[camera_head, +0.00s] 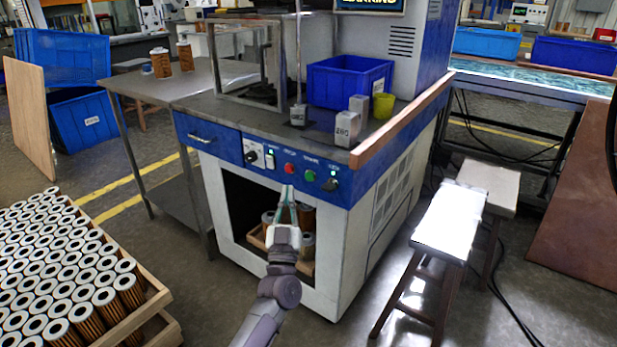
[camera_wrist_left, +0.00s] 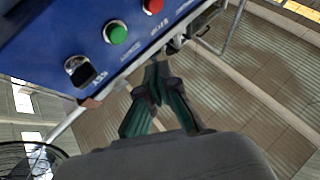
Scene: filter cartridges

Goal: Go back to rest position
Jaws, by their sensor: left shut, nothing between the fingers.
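My left gripper (camera_head: 287,190) is in front of the machine's blue control panel (camera_head: 265,158), just below the row of buttons. Its fingers are together and nothing is between them. In the left wrist view the shut fingertips (camera_wrist_left: 157,68) are beside the panel's edge, with a green button (camera_wrist_left: 116,33), a red button (camera_wrist_left: 153,5) and a dark switch (camera_wrist_left: 79,69) on the panel. I cannot tell whether the fingertips touch the panel. My right gripper is in neither view.
A wooden crate of filter cartridges (camera_head: 150,308) stands at the lower left. Below the panel an open compartment holds a few cartridges (camera_head: 306,215), partly hidden by my arm. Two stools (camera_head: 446,222) stand to the right. A blue bin (camera_head: 348,80) sits on the machine top.

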